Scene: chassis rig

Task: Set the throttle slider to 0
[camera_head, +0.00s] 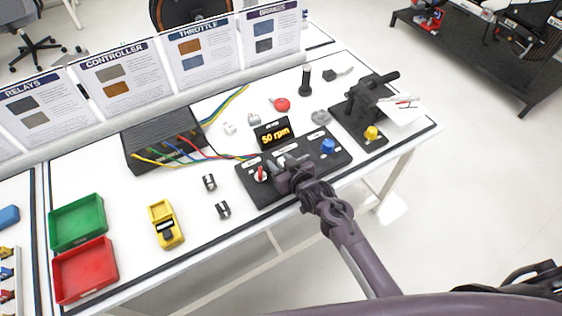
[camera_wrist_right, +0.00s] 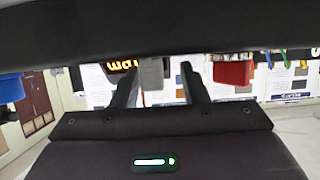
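The dark control panel (camera_head: 245,182) lies at the table's front edge, with a red knob (camera_head: 261,174) at its left and a blue knob (camera_head: 328,146) at its right. My right gripper (camera_head: 284,162) is over the panel's middle and hides much of the throttle slider there. In the right wrist view, a grey block (camera_wrist_right: 152,73), apparently the slider's handle, shows between the two fingers (camera_wrist_right: 160,88). The fingers stand apart, with a visible gap on the handle's right side. Contact on its left side is unclear. My left gripper is not in view.
A display (camera_head: 273,134) behind the panel reads 50 rpm. A black joystick unit (camera_head: 368,100) with a yellow knob stands to the right. A black box (camera_head: 150,140) with coloured wires, a yellow meter (camera_head: 165,224), and green (camera_head: 77,222) and red (camera_head: 85,270) trays are to the left.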

